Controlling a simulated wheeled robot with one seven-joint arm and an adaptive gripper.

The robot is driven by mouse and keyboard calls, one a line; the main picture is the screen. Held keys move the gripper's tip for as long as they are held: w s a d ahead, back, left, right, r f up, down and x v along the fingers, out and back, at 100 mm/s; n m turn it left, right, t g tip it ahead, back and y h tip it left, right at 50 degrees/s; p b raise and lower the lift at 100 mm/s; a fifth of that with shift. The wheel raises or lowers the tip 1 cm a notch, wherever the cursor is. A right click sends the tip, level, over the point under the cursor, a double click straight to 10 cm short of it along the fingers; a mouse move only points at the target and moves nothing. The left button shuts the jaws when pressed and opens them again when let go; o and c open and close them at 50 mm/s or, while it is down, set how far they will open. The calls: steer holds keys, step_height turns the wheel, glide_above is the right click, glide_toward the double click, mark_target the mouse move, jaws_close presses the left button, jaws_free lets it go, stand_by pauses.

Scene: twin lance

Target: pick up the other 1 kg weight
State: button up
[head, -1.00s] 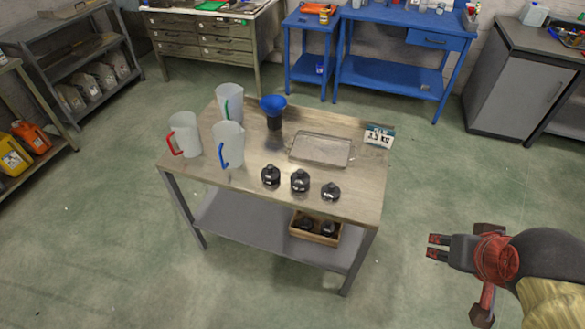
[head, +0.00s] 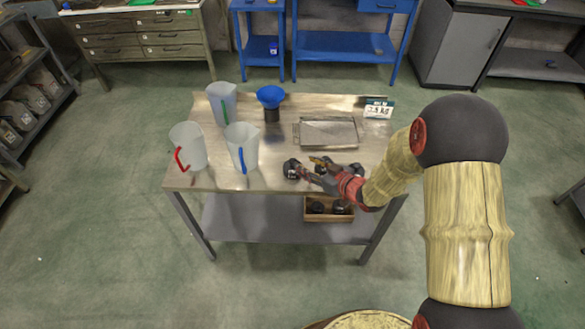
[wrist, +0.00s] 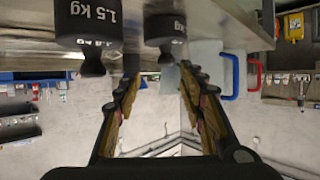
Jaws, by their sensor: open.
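Dark knobbed weights stand along the front of the steel-topped table (head: 270,182). The leftmost weight (head: 291,169) shows in the head view. My gripper (head: 318,166) is beside it and partly hides the other weights.
A metal tray (head: 327,146) lies behind the weights, near a kg sign (head: 378,108). Jugs with red (head: 188,146), blue (head: 242,148) and green (head: 222,104) handles and a blue funnel (head: 270,97) stand left. A wooden crate (head: 330,216) with dark weights is on the lower shelf.

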mark_target(294, 161)
steer(key=b+x, duration=0.1)
steer(key=x, duration=0.1)
steer(key=b+x, duration=0.1)
steer(key=x, duration=0.2)
steer(key=b+x, duration=0.1)
steer(key=x, duration=0.1)
steer(key=shift+s+a+f, duration=0.1)
steer(key=shift+a+f, duration=0.25)
steer(key=shift+a, duration=0.2)
steer(key=shift+r, duration=0.1)
steer(key=c, duration=0.3)
jaws_close()
steer(key=shift+r, duration=0.1)
stand_by(0.4)
